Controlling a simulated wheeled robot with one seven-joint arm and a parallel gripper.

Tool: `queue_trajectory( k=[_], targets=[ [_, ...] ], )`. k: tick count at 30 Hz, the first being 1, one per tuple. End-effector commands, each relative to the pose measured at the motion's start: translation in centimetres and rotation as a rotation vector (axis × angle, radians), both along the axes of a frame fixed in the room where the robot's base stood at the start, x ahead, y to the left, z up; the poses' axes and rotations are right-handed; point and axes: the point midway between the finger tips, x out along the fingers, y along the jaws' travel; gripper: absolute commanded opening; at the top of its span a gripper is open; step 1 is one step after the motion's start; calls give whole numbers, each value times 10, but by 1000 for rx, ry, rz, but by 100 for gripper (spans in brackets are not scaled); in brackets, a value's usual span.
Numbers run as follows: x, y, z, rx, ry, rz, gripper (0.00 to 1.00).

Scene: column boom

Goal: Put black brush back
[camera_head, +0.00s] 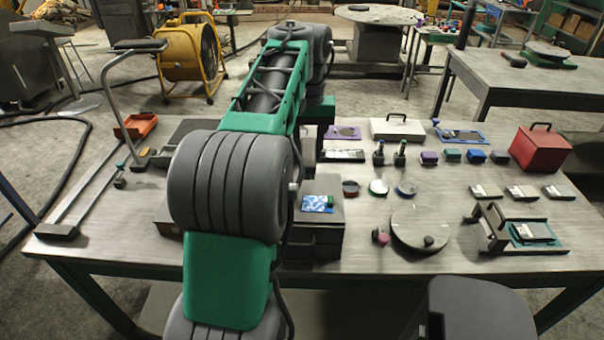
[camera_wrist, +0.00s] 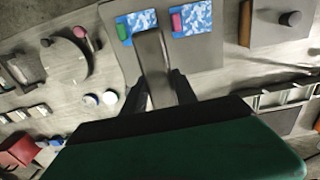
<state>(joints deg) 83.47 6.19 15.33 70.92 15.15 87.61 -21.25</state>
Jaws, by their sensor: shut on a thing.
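My gripper (camera_wrist: 159,82) shows in the wrist view with its two dark fingers closed on a dark grey, flat-ended bar (camera_wrist: 150,48), which I take to be the black brush. The bar reaches past the fingertips, over the edge of a grey box top. Two blue-and-white patterned pads lie there: one with a green block (camera_wrist: 122,32), one with a pink block (camera_wrist: 177,22). In the head view my arm hides the gripper and the bar. One patterned pad (camera_head: 313,204) shows there on the dark box (camera_head: 318,240).
A round disc (camera_head: 420,230) with a knob stands right of the dark box. Small round pots (camera_head: 378,187) lie behind it. A red case (camera_head: 541,150) and a white case (camera_head: 397,128) stand farther back.

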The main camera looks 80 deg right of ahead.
Motion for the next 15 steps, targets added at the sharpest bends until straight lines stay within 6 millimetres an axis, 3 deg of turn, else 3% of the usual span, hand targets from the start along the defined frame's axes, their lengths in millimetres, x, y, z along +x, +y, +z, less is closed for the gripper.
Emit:
queue_trajectory(
  k=[1,6,9,15],
  targets=[
    [5,-3,-12,-3,-1,2,0],
    [19,-11,-30,0,0,2,0],
    [18,-11,-48,-3,-1,0,0],
    [18,-11,-53,-3,-1,0,0]
  ],
)
